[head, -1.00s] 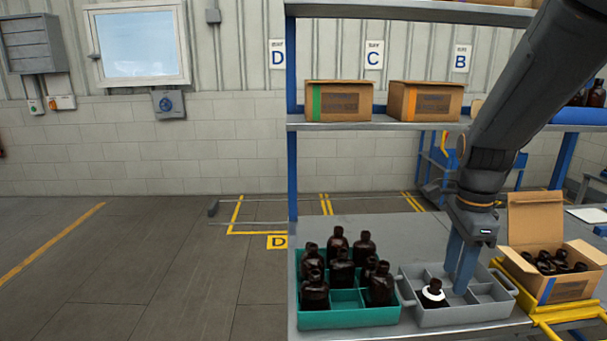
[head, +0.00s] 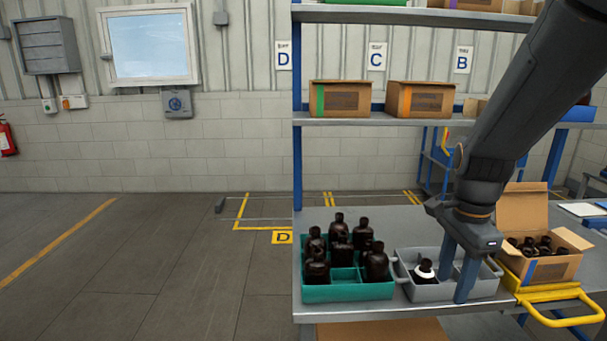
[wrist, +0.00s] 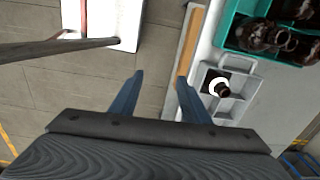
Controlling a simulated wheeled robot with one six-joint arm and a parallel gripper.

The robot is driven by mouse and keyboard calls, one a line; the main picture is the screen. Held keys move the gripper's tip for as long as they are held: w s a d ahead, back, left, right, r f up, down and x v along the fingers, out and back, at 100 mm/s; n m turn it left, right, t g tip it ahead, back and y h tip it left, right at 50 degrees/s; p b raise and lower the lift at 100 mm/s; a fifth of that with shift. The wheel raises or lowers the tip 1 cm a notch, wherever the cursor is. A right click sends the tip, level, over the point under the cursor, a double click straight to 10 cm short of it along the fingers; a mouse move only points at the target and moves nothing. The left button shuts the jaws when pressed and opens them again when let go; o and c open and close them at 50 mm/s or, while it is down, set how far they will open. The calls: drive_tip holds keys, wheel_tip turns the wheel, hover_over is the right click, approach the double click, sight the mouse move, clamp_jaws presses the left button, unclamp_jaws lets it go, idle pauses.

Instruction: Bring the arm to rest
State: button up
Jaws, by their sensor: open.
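My gripper (head: 456,275) hangs from my arm with its blue fingers pointing down, in front of the grey divided tray on the metal bench. In the wrist view my gripper (wrist: 158,85) is open, with nothing between its fingers, and floor shows beyond them. The grey tray (head: 432,294) holds one dark bottle (head: 424,270) with a white ring around it. In the wrist view that bottle (wrist: 221,89) stands in the tray to the right of the fingers. My fingers hide part of the tray in the head view.
A teal crate (head: 350,292) with several dark bottles stands left of the grey tray. An open carton (head: 540,268) of bottles stands at right, by a yellow rail (head: 560,294). A shelf (head: 400,121) with boxes is above the bench. The floor at left is clear.

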drive_tip(key=s+a+f+n, duration=0.2)
drive_tip(key=a+n, duration=0.3)
drive_tip(key=n, duration=0.3)
drive_tip(key=s+a+f+n+t, duration=0.1)
drive_tip(key=s+a+f+n, duration=0.2)
drive_tip(key=n, duration=0.6)
drive_tip(key=shift+s+a+f, duration=0.35)
drive_tip(key=shift+s+a, duration=0.55)
drive_tip(key=shift+a, duration=0.3)
